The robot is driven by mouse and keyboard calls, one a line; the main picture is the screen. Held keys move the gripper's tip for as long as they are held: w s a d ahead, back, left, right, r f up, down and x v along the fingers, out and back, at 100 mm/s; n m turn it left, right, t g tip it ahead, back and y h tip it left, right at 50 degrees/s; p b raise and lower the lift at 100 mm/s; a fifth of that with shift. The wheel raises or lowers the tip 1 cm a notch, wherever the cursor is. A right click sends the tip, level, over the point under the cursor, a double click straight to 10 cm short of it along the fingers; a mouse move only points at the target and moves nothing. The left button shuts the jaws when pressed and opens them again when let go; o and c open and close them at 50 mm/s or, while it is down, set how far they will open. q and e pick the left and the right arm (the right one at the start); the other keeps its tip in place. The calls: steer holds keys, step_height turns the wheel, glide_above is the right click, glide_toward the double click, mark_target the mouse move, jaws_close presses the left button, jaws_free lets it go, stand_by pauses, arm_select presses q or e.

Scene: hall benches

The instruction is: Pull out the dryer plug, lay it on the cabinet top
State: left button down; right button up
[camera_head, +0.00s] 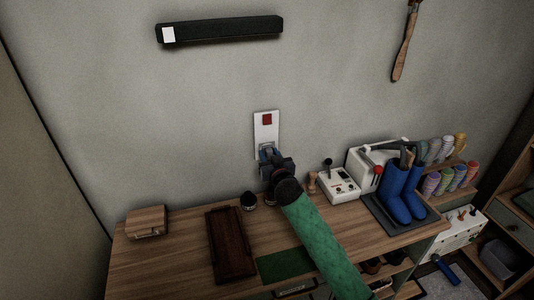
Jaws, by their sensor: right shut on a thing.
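A white wall plate (260,133) with a red switch is fixed to the wall above the cabinet. My right gripper (267,153) is at the lower part of this plate, shut on the dryer plug, which the jaws mostly hide. I cannot tell whether the plug is fully seated. The cabinet top (180,262) is wooden and lies below. The boot dryer (359,165), a white box, stands on it to the right with blue boots (399,188) in front. Its cord is not clear to see. My left gripper is not in view.
Bare wood shows between the wooden box and the tray. A black bar (225,29) hangs above.

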steer(key=shift+p+v, duration=0.85)
steer(key=shift+v, duration=2.05)
